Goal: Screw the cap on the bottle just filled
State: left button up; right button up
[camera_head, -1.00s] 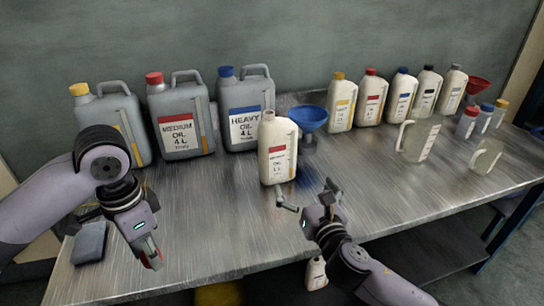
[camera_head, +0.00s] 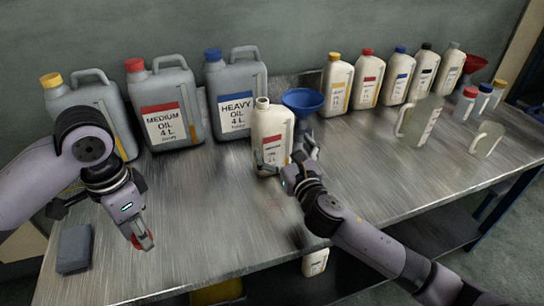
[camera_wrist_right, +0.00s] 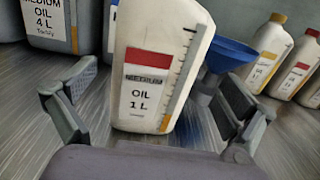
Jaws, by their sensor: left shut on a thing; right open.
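The white 1 L medium oil bottle (camera_head: 271,128) with a red label stands upright on the table, its neck open and uncapped. It also fills the middle of the right wrist view (camera_wrist_right: 152,98). My right gripper (camera_head: 287,160) is open, one finger at each side of the bottle's front; in the right wrist view its fingers (camera_wrist_right: 155,115) are spread apart with the bottle between and beyond them. Contact is not visible. My left gripper (camera_head: 140,236) is shut on a small red cap (camera_head: 144,241), above the table's front left, away from the bottle.
A blue funnel (camera_head: 303,100) stands just behind and right of the bottle. Large grey cans, including the heavy oil can (camera_head: 236,100), line the back left. Several capped bottles stand at the back right, with clear jugs (camera_head: 420,122) in front. A dark block (camera_head: 75,248) lies front left.

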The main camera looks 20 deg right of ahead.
aim_at(272, 131)
jog(key=shift+w, duration=1.1)
jog(key=w, duration=0.5)
jog(key=shift+w+a+f, duration=0.1)
jog(key=shift+a+f, duration=0.05)
jog(key=shift+a, duration=0.15)
jog(key=c, duration=1.7)
jog(key=shift+o, duration=0.2)
jog(key=shift+r, duration=0.25)
